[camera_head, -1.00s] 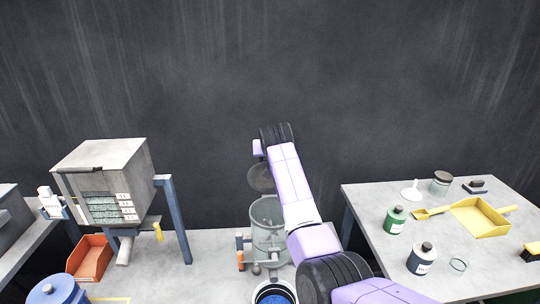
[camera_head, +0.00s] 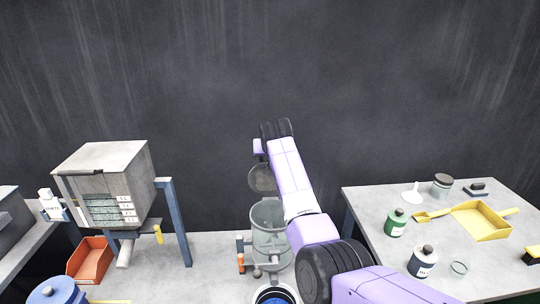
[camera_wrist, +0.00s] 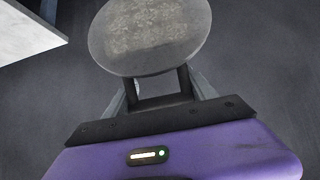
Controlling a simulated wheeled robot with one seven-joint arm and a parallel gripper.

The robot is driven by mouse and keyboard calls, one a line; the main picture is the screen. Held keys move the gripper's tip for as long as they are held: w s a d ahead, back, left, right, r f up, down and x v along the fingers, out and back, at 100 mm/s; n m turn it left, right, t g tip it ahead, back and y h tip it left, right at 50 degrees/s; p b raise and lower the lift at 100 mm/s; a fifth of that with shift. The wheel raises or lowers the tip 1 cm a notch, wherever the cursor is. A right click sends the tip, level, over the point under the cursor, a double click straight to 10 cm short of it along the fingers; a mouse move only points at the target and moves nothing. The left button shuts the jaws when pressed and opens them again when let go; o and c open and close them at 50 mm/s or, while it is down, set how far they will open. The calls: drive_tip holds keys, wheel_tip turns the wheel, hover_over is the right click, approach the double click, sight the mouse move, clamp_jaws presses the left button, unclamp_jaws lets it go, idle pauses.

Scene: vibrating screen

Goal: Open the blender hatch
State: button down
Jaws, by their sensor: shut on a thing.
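In the head view my arm comes over from the right, and my wrist hides the fingers.
A grey box machine (camera_head: 105,185) on blue legs stands left, with an orange bin (camera_head: 90,261) below. The right table (camera_head: 365,205) holds bottles and a yellow dustpan (camera_head: 482,218). The dark wall is behind.

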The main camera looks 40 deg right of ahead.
drive_tip(key=shift+s+f, duration=0.2)
drive_tip(key=shift+f, duration=0.55)
drive_tip(key=c, duration=0.7)
unclamp_jaws()
drive_tip(key=o, duration=0.4)
drive_tip(key=shift+w+r, duration=0.1)
drive_tip(key=shift+r, duration=0.05)
drive_tip(key=shift+b+v, duration=0.65)
drive_tip(key=shift+v, duration=3.3)
drive_tip(key=shift+w+r, duration=0.1)
drive_tip(key=shift+r, duration=0.05)
